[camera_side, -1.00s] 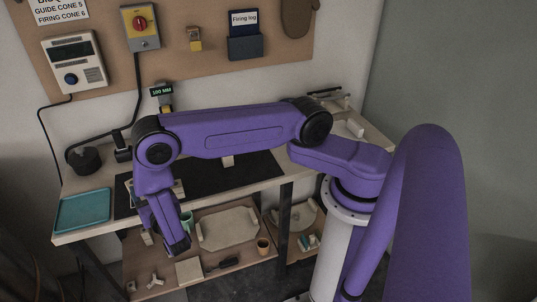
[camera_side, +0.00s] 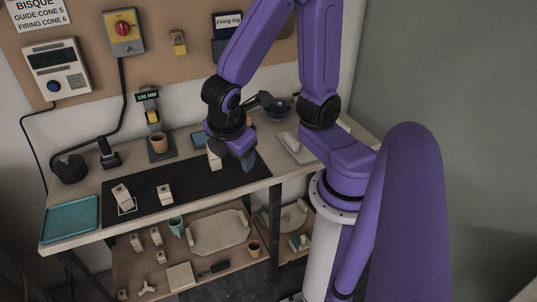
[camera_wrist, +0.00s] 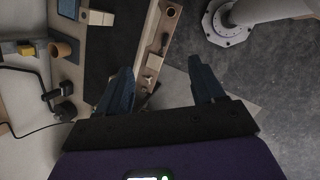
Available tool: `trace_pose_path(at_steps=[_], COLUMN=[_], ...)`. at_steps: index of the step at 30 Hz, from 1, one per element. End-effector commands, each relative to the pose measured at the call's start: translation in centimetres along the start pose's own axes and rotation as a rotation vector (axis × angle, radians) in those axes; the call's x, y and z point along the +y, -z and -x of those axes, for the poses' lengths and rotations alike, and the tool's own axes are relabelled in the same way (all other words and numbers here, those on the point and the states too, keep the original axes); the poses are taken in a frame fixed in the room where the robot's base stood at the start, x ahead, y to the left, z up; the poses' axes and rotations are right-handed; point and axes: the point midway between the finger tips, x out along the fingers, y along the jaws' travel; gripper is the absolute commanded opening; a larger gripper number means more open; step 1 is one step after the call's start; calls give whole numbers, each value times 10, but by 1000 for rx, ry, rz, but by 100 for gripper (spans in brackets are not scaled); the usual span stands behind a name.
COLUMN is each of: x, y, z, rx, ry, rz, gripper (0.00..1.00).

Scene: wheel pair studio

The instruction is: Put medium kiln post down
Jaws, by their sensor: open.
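Three pale kiln posts stand on the dark mat (camera_side: 190,184). One post (camera_side: 122,196) is at the left by a white outlined square (camera_side: 127,207), a shorter post (camera_side: 165,194) is right of it, and another post (camera_side: 214,158) is at the right, partly hidden by my wrist. I cannot tell for sure which is the medium kiln post. My gripper (camera_side: 247,161) is over the mat's right end. In the wrist view my gripper (camera_wrist: 165,88) has its fingers wide apart with nothing held between them; a pale post (camera_wrist: 99,17) shows beyond the left finger.
A teal tray (camera_side: 70,220) lies at the table's left end. A tan cup (camera_side: 159,143) stands on a gauge base under a "100 MM" display (camera_side: 147,97). The lower shelf (camera_side: 205,272) holds several posts, cups and slabs.

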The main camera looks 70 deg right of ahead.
Motion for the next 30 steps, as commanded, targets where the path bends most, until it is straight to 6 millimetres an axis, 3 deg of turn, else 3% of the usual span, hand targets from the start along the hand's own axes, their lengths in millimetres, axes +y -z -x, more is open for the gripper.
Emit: trace_pose_path(at_steps=[4, 10, 30], x=[-38, -67, -73], y=[-14, -23, -25], z=[18, 33, 36], rx=[174, 308, 334], ry=[136, 253, 279], rz=[-91, -158, -171], gripper=[68, 68, 68])
